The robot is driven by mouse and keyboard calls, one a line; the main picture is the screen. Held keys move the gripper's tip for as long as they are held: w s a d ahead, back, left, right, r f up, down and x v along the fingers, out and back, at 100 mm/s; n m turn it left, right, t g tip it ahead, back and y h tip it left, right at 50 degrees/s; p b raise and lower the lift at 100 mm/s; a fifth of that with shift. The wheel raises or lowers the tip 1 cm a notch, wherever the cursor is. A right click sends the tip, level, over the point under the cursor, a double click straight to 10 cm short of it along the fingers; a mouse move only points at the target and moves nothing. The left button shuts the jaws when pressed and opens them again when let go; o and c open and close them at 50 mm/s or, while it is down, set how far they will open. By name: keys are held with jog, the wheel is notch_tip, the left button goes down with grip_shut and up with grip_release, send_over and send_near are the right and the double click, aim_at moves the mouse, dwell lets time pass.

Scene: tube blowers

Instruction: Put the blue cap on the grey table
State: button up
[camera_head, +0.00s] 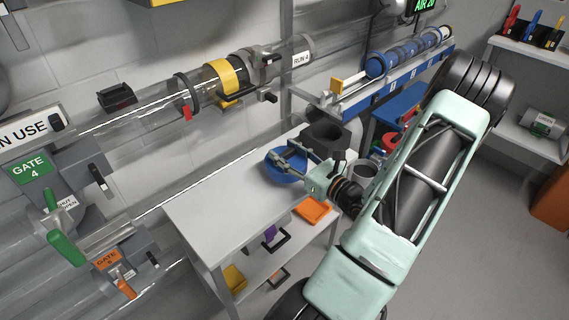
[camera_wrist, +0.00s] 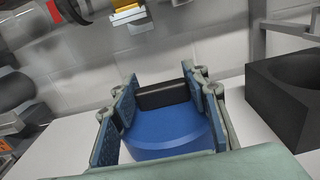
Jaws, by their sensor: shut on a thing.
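The blue cap (camera_wrist: 170,132) is a round, thick disc with a dark grip bar (camera_wrist: 162,95) on top. My gripper (camera_wrist: 163,103) is shut on it, with one finger at each end of the bar. In the head view the blue cap (camera_head: 283,171) shows at my gripper (camera_head: 286,158), over the far right part of the grey table (camera_head: 205,197). I cannot tell whether the cap touches the tabletop. Part of the cap is hidden by the fingers.
A dark block with a round hollow (camera_head: 325,137) stands right beside my gripper, and also shows in the wrist view (camera_wrist: 287,95). Clear tubes run along the wall behind. The table's left and middle are clear. A lower shelf holds an orange tray (camera_head: 312,210).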

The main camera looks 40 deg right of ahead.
jog(key=shift+w+f+b, duration=0.15)
jog(key=shift+f+b, duration=0.15)
jog(key=shift+f, duration=0.65)
jog(key=shift+w+f+b, duration=0.15)
jog(key=shift+f+b, duration=0.1)
jog(key=shift+f, duration=0.65)
jog(key=o, duration=1.2)
jog(key=shift+f, duration=0.1)
jog(key=shift+c, duration=0.2)
jog(key=shift+r, duration=0.25)
jog(key=s+p, duration=0.2)
jog(key=s, duration=1)
jog(key=shift+d+f, duration=0.15)
jog(key=shift+d, duration=0.25)
